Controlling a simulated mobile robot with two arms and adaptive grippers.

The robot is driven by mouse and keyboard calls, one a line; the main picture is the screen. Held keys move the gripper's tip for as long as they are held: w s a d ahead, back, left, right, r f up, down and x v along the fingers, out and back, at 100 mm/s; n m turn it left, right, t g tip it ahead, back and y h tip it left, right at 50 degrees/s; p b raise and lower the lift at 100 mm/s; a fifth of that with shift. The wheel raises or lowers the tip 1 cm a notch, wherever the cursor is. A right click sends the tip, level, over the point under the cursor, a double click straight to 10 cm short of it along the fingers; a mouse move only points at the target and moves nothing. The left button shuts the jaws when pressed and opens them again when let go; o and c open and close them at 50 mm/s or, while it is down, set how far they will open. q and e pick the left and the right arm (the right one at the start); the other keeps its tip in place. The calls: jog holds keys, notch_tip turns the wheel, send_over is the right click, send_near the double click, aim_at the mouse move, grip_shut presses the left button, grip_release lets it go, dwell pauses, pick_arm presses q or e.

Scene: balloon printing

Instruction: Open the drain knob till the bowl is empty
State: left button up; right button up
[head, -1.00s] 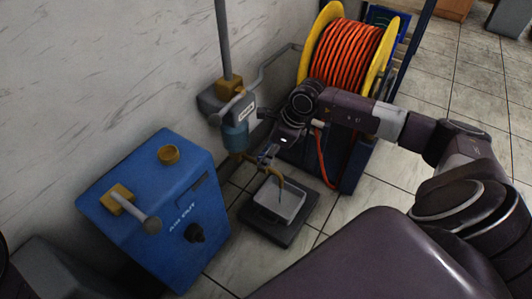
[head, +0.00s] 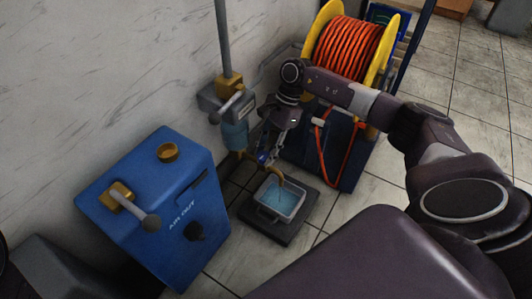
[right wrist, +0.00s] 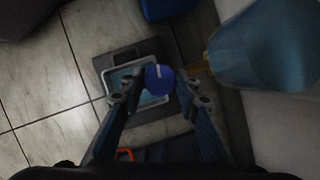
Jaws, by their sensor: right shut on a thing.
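The drain knob (right wrist: 158,80) is a round blue knob with a pale line across it, seen between my fingers in the right wrist view. My right gripper (head: 263,157) is shut on it beside the bowl. The bowl (head: 236,136) is a blue see-through cup below the grey wall unit; it also shows large in the right wrist view (right wrist: 262,48). I cannot tell its liquid level. A brass spout (head: 272,174) curves down over a small tray (head: 300,207) that holds blue liquid. My left gripper is out of view.
A blue box marked AIR OUT (head: 165,220) with a lever and black knob stands at the left. An orange hose reel (head: 345,45) with yellow rims stands behind my right arm. The tray sits on a dark base (head: 285,234) on the tiled floor.

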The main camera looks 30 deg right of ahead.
jog(key=shift+n+g, duration=0.3)
jog(key=shift+n, duration=0.5)
jog(key=o, duration=1.2)
jog(key=shift+c, duration=0.2)
jog(key=v, duration=1.2)
jog(key=shift+w+a, duration=0.1)
